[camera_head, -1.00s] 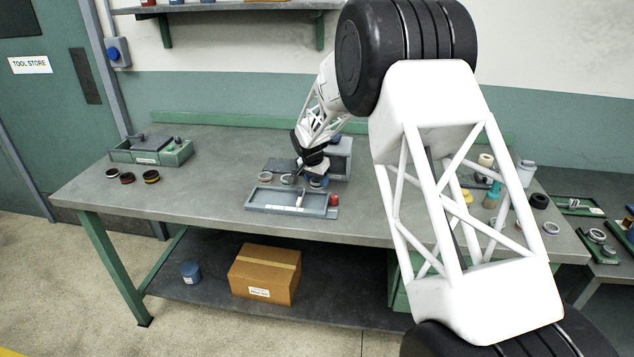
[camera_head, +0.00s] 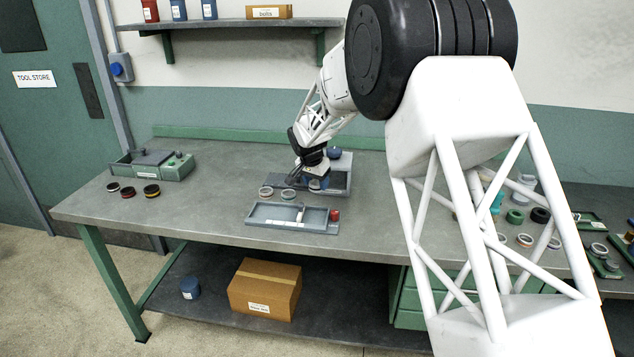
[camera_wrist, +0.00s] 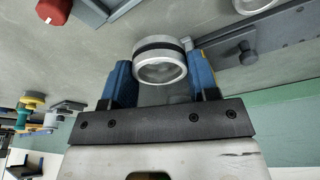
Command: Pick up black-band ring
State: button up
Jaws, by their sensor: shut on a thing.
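The black-band ring (camera_wrist: 160,62) is a silver ring with a black stripe, held between the two blue fingertips of my gripper (camera_wrist: 158,80) in the wrist view. The fingers are closed on its left and right sides. In the head view my gripper (camera_head: 315,182) is over the middle of the bench, at the front of a grey fixture. The ring is small there and partly hidden by the fingers. I cannot tell exactly how high it is above the bench.
Two other rings (camera_head: 266,192) (camera_head: 288,195) lie left of my gripper. A grey tray (camera_head: 262,224) with a red knob (camera_head: 335,215) is in front, and the grey fixture (camera_head: 343,178) is behind. Three dark rings (camera_head: 128,192) and a green-grey box (camera_head: 175,172) are at left.

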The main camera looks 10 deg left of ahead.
jog(key=s, duration=1.7)
jog(key=shift+a, duration=0.1)
jog(key=s+a+f, duration=0.1)
jog(key=s+a, duration=0.3)
jog(key=shift+s, duration=0.35)
jog(key=shift+a, duration=0.15)
jog(key=w+a, duration=0.2)
jog(key=w, duration=0.2)
jog(key=w+a+f, duration=0.1)
jog(key=w+a, duration=0.2)
jog(key=w, duration=0.2)
jog(key=w+a, duration=0.2)
jog(key=w, duration=0.3)
jog(key=shift+a+f, duration=0.3)
jog(key=shift+a, duration=0.05)
dwell(0.4)
